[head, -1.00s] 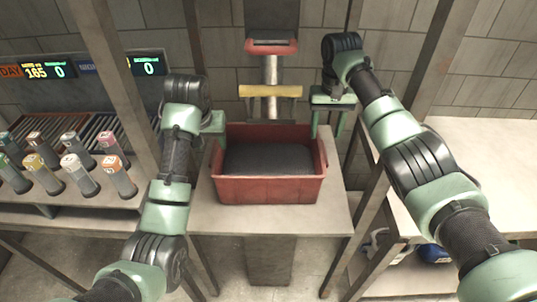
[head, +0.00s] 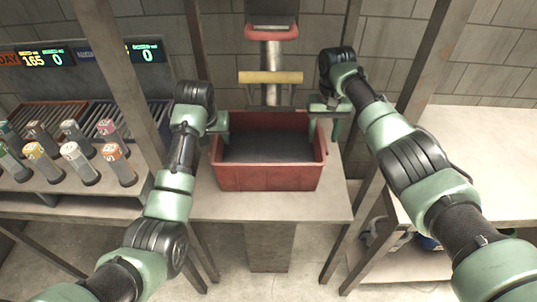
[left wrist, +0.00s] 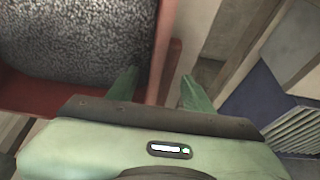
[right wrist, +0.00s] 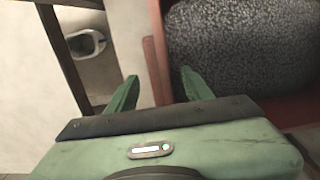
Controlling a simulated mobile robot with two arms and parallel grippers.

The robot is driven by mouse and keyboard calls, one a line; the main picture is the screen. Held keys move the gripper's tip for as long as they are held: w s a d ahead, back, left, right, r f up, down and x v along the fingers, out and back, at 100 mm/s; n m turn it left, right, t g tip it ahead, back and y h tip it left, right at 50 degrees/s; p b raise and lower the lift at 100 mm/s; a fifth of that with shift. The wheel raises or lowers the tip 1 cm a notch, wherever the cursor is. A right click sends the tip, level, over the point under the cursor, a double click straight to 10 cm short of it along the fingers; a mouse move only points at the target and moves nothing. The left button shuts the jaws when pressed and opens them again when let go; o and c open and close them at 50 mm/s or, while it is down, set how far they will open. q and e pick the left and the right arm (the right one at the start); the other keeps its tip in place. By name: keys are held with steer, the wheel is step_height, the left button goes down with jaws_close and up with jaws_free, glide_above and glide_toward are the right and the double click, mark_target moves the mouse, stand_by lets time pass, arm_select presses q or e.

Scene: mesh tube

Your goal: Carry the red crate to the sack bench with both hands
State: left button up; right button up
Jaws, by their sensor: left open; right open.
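The red crate (head: 268,178) stands upright on a pale stand (head: 330,205) in the middle of the head view, with a dark grey speckled filling (head: 268,148). My left gripper (head: 218,125) is at its left rim. In the left wrist view the open fingers (left wrist: 160,90) sit either side of the crate's wall (left wrist: 162,45), one over the filling, one outside. My right gripper (head: 330,118) is at the right rim. In the right wrist view its open fingers (right wrist: 158,92) likewise straddle the wall (right wrist: 155,25). I cannot tell which surface is the sack bench.
A post with a yellow bar (head: 270,77) and a red bar (head: 271,32) rises behind the crate. A rack with several capped tubes (head: 75,155) is at left. A pale, clear bench (head: 480,150) is at right. Upright metal posts (head: 115,80) stand between the work areas.

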arm_select(q)
steer(key=shift+w+f, duration=0.2)
steer(key=shift+f, duration=0.2)
arm_select(e)
steer(key=shift+f, duration=0.5)
arm_select(q)
steer(key=shift+c, duration=0.3)
arm_select(e)
steer(key=shift+c, duration=0.3)
arm_select(q)
jaws_close()
arm_select(e)
jaws_close()
steer(key=shift+r, duration=0.1)
